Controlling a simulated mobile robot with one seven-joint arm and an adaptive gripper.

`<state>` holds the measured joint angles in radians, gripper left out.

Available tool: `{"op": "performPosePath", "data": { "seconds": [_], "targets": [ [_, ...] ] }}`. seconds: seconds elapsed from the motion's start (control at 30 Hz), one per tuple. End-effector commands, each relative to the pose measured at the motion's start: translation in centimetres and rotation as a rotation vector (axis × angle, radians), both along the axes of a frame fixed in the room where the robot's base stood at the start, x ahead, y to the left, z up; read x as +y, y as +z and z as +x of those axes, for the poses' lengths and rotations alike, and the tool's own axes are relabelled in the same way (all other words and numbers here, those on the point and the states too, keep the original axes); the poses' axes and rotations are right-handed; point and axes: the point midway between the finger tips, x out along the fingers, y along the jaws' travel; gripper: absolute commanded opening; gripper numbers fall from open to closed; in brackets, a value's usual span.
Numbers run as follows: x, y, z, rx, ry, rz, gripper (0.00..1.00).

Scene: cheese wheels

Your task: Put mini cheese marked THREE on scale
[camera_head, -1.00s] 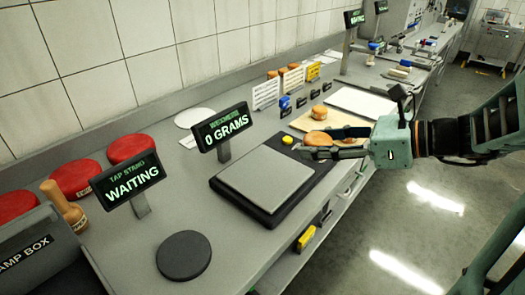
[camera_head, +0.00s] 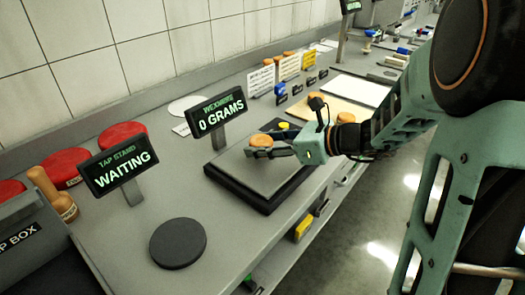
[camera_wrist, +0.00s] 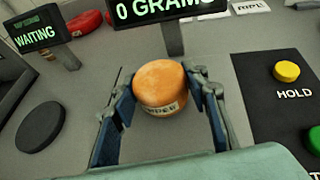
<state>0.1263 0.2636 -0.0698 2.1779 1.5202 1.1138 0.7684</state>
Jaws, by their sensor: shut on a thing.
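An orange mini cheese (camera_head: 261,141) is held between the fingers of my gripper (camera_head: 268,146). It also shows in the wrist view (camera_wrist: 160,84), with a label on its near side that is partly readable and seems to end in "REE". My gripper (camera_wrist: 162,92) is shut on it, one blue finger on each side. The cheese is over the scale plate (camera_head: 240,175); I cannot tell whether it touches the plate. The scale display (camera_head: 214,117) reads "0 GRAMS".
A tap stand display (camera_head: 122,163) reads "WAITING" beside a round dark pad (camera_head: 178,243). A wooden mallet (camera_head: 52,194) and red cheese wheels (camera_head: 122,137) are at the left. A yellow HOLD button (camera_wrist: 286,71) is beside the scale. A wooden board (camera_head: 333,110) lies behind my gripper.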

Motion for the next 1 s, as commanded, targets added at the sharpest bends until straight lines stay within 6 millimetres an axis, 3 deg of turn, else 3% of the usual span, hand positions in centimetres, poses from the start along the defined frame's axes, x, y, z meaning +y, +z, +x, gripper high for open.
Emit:
{"op": "performPosePath", "data": {
  "seconds": [0.1, 0.47, 0.5, 0.63, 1.0],
  "targets": [
    [-0.07, -1.75, -0.03, 0.003, -0.001, 0.000, 0.16],
    [-0.10, -2.10, -0.01, 0.000, -0.002, 0.000, 0.16],
    [-0.10, -2.04, -0.01, 0.000, -0.002, 0.000, 0.44],
    [-0.10, -1.98, -0.02, 0.000, -0.002, 0.000, 0.58],
    [-0.10, -1.50, -0.01, -0.001, -0.002, 0.000, 0.59]
  ]
}}
